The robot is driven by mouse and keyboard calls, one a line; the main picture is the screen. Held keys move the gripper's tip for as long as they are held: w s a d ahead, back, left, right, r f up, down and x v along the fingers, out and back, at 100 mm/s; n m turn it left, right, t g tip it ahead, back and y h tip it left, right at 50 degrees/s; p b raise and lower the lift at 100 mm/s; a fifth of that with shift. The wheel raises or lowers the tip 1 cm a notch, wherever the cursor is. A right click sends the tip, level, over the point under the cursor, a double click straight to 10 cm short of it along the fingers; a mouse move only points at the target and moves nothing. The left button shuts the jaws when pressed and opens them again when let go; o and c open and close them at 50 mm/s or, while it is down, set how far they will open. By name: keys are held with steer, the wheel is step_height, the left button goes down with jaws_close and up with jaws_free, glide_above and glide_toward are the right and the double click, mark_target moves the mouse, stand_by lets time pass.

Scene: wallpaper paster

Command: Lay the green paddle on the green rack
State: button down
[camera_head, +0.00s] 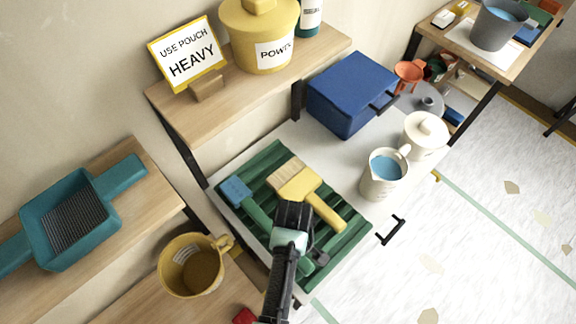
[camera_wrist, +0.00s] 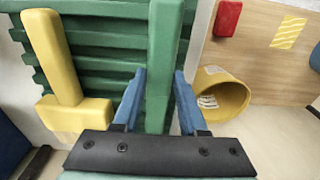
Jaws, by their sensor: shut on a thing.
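The green rack (camera_head: 345,242) is a slatted tray on the white table; its slats also show in the wrist view (camera_wrist: 105,45). My gripper (camera_head: 291,216) is over the rack, and in the wrist view its blue fingers (camera_wrist: 158,95) are shut on a green handle. This is the green paddle (camera_wrist: 165,50). In the head view a green handle with a blue head (camera_head: 236,190) runs toward my gripper, which hides part of it. The paddle is over the rack's left part. I cannot tell whether it touches the slats.
A yellow brush (camera_head: 297,182) lies on the rack beside the paddle. A yellow mug (camera_head: 193,264) stands left of the rack, with a red block (camera_head: 244,316) nearby. A white jug (camera_head: 384,172) and blue box (camera_head: 352,94) stand behind. A shelf (camera_head: 240,100) overhangs the back left.

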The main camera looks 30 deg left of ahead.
steer(key=shift+f, duration=0.35)
steer(key=shift+c, duration=1.8)
jaws_free()
step_height(320, 180, up, 13)
steer(key=shift+d, duration=0.3)
steer(key=shift+s, duration=0.1)
